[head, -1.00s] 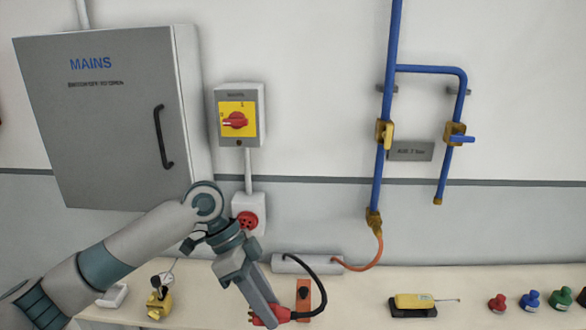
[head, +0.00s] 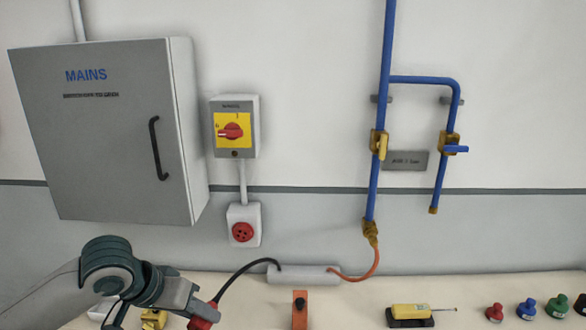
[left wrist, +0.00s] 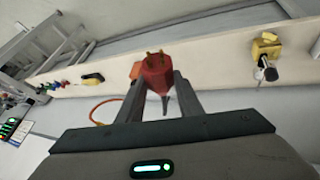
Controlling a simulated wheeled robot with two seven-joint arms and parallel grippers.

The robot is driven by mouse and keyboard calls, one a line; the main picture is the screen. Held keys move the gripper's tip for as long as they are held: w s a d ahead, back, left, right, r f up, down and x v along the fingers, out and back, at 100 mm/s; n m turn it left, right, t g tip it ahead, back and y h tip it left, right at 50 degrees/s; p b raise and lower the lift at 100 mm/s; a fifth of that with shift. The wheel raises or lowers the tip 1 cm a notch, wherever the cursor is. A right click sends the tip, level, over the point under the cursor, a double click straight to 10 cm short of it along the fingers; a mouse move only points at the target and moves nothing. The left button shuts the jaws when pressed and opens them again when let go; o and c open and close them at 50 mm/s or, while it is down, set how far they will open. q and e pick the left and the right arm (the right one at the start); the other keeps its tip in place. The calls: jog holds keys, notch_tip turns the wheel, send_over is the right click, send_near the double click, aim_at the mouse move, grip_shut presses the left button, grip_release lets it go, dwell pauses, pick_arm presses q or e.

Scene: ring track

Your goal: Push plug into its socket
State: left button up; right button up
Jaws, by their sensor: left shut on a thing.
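A black cable runs from the plug to a grey cylinder (head: 303,274) on the bench. The red round socket (head: 242,232) is in a white box on the wall, above and to the right of the plug and well apart from it. My right gripper does not show.
A rotary switch (head: 233,130) with a red knob is above the socket. The grey MAINS cabinet (head: 105,140) is at left. Blue pipes (head: 377,110) run down the wall.

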pick_arm(q)
jog(key=shift+a+r+n+t+y, duration=0.3)
jog(key=shift+a+n, duration=0.45)
jog(key=shift+n, duration=0.05)
jog(key=s+d+r+m+g+h, duration=0.1)
jog(key=s+d+r+m, duration=0.1)
jog(key=d, duration=0.5)
jog(key=s+d+r+m+g+h, duration=0.1)
jog(key=s+d+r+m+g, duration=0.1)
jog(key=d+m, duration=0.4)
notch_tip(320, 180, up, 3)
jog(key=shift+s+d+f+h, duration=0.2)
jog(key=shift+s+d+h, duration=0.1)
jog(key=shift+s+d, duration=0.25)
jog(key=shift+f, duration=0.1)
jog(key=w+d+f+m+g, duration=0.2)
jog(key=w+d+f+m, duration=0.2)
jog(key=f, duration=0.1)
jog(key=shift+w+f+m+g, duration=0.3)
jog(key=shift+w+f+g, duration=0.05)
jog(key=shift+f+g, duration=0.05)
jog(key=shift+r, duration=0.1)
